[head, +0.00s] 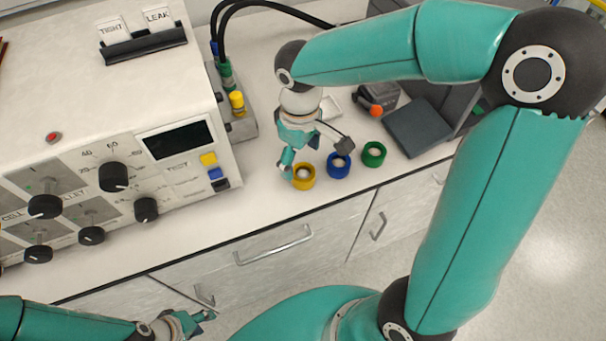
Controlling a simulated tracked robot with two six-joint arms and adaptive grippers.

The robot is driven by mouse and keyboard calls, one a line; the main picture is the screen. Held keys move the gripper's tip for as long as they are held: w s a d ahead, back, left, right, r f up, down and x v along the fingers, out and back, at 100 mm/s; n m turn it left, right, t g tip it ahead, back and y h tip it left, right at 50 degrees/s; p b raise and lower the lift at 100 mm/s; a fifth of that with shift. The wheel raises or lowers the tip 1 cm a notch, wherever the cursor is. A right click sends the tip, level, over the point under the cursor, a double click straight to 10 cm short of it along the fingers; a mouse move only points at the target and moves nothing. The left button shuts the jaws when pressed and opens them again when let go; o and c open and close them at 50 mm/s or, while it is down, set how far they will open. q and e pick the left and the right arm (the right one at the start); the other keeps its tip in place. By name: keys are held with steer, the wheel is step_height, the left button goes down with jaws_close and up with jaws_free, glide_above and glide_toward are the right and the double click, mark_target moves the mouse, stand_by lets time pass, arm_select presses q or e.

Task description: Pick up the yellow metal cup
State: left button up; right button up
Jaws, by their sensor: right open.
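The yellow metal cup (304,184) stands on the white bench top near its front edge, the leftmost of a row of three ring-like cups. My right gripper (317,158) points down over the row and is open and empty. One finger is at the left rim of the yellow cup; I cannot tell whether it touches. The other finger is spread to the right and shows over the back of the blue cup (338,168). My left gripper (205,321) is low at the bottom left, in front of the drawers and away from the cups; its opening is unclear.
The green cup (374,155) stands right of the blue one. A white instrument panel (130,185) with knobs fills the left. A connector block (237,105) with cables, a small dark device (376,98) and a dark grey flat box (418,128) stand behind the cups.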

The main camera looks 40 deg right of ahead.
mark_target(301, 174)
step_height(301, 174, down, 5)
steer(key=shift+s+f, duration=0.1)
steer(key=shift+s, duration=0.05)
steer(key=c, duration=1.4)
